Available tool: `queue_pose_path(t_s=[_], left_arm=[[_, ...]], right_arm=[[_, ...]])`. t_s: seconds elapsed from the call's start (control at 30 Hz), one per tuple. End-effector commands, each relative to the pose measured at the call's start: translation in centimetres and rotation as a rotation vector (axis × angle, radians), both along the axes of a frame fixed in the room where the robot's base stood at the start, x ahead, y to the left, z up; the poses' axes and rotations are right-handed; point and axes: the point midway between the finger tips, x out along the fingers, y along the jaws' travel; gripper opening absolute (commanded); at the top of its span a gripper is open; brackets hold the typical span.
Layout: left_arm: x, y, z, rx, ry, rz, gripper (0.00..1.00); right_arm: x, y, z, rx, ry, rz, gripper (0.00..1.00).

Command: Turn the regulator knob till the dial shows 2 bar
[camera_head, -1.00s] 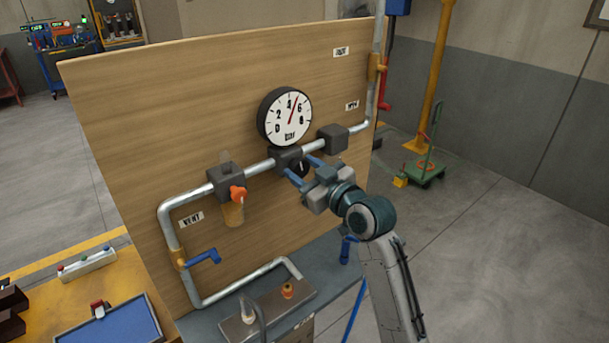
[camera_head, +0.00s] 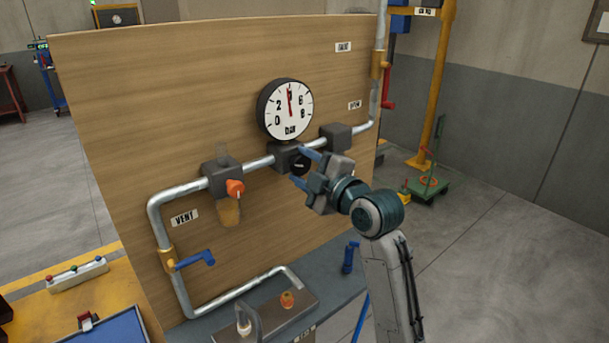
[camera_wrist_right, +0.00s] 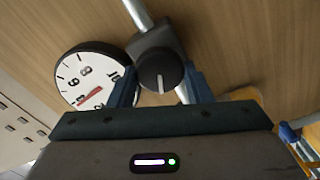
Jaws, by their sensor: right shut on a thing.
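My left gripper is not in view.
Steel pipe (camera_head: 180,191) runs across the wooden panel (camera_head: 165,100). An orange knob (camera_head: 235,188) on another block is left of the regulator. A blue vent lever (camera_head: 196,260) is at lower left. A dark block (camera_head: 336,137) lies close to the right of my fingers.

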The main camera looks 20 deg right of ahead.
Motion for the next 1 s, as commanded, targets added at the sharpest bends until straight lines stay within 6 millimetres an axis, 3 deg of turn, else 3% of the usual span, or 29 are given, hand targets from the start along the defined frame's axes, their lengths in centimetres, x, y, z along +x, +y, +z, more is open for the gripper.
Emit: queue_pose_path(t_s=[0.6,1.0], left_arm=[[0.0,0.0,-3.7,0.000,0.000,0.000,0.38],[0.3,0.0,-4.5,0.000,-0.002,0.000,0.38]], right_arm=[[0.0,0.0,-0.6,-0.508,-0.183,0.001,0.22],[0.0,0.0,-0.6,-0.665,-0.238,0.001,0.22]])
